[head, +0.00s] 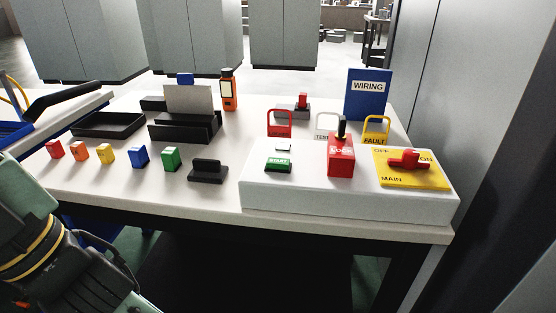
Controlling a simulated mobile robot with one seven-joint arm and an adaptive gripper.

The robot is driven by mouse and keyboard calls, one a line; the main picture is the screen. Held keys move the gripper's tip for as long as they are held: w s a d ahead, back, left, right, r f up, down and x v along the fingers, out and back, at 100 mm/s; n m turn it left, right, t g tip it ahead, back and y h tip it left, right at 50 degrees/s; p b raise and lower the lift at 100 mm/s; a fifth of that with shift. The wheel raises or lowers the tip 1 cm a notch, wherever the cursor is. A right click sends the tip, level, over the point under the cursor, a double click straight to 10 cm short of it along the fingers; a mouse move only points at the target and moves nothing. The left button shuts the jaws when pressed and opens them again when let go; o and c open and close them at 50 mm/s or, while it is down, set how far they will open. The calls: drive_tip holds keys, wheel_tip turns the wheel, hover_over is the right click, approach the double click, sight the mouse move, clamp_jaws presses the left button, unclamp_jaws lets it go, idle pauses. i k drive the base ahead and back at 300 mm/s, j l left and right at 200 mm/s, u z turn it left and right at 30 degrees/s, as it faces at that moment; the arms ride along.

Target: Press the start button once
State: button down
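The start button (279,162) is a green block lettered START with a white part at its top. It sits on the left part of a white control box (350,203) at the table's front right. On the same box stand a red LOCK block (341,160) with a black top and a yellow MAIN switch plate (410,178) with a red handle. Part of my arm shows at the lower left, apart from the table items. My gripper's fingertips cannot be made out, and nothing is seen touching the button.
Several coloured blocks (107,154) and a black block (208,170) stand along the table's front. Behind are a black tray (108,124), a black holder (184,128), an orange device (229,92), a blue WIRING binder (367,94) and coloured tags (376,127). Grey cabinets stand behind and right.

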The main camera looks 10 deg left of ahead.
sight(278, 163)
drive_tip(key=j, duration=1.1)
drive_tip(key=k+j+z, duration=0.1)
drive_tip(key=j, duration=1)
